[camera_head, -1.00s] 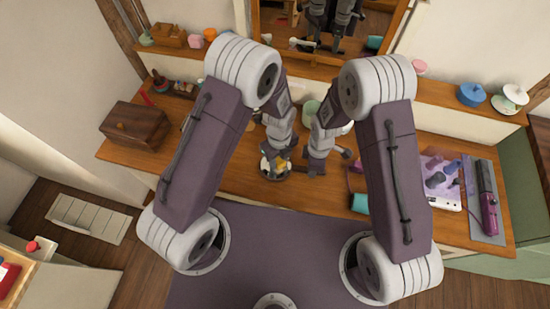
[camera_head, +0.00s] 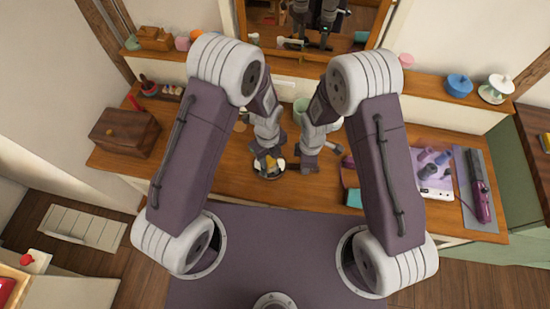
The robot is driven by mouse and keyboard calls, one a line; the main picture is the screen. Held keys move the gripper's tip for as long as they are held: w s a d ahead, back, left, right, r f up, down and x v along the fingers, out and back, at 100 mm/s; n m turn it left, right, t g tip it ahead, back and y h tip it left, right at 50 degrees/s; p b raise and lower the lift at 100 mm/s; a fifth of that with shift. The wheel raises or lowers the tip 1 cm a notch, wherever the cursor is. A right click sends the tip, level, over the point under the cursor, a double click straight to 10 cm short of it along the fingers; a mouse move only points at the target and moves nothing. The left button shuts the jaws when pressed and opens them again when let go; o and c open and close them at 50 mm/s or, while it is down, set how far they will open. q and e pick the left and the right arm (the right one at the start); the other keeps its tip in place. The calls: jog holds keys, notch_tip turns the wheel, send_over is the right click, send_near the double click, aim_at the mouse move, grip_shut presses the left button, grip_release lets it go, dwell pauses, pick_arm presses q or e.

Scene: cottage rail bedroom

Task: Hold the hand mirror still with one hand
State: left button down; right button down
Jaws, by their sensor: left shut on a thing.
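My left gripper (camera_head: 268,158) is low over the middle of the wooden table, shut at a small round dark-rimmed thing (camera_head: 270,175). This thing looks like the hand mirror, but my gripper covers much of it, and its handle cannot be made out. Something yellow shows at its middle. My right gripper (camera_head: 309,165) is close by on the right, pointing down over the table. Its fingers are too small and dark to tell whether they are open.
A wooden chest (camera_head: 124,131) stands on the table's left. On the right are a teal thing (camera_head: 354,198), a purple-and-white case (camera_head: 432,172) and a purple tool on a grey mat (camera_head: 480,190). A framed mirror (camera_head: 310,25) stands behind. Bare tabletop lies left of my grippers.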

pick_arm(q)
jog(key=shift+s+a+f, duration=0.1)
jog(key=shift+a+f, duration=0.1)
jog(key=shift+a, duration=1.6)
jog(key=shift+r, duration=3.05)
notch_tip(320, 180, up, 3)
jog(key=shift+f, duration=0.15)
jog(key=f, duration=0.6)
jog(key=shift+s+d+f, duration=0.1)
jog(key=shift+s+d, duration=0.1)
jog(key=shift+s, duration=0.1)
jog(key=shift+f, duration=0.2)
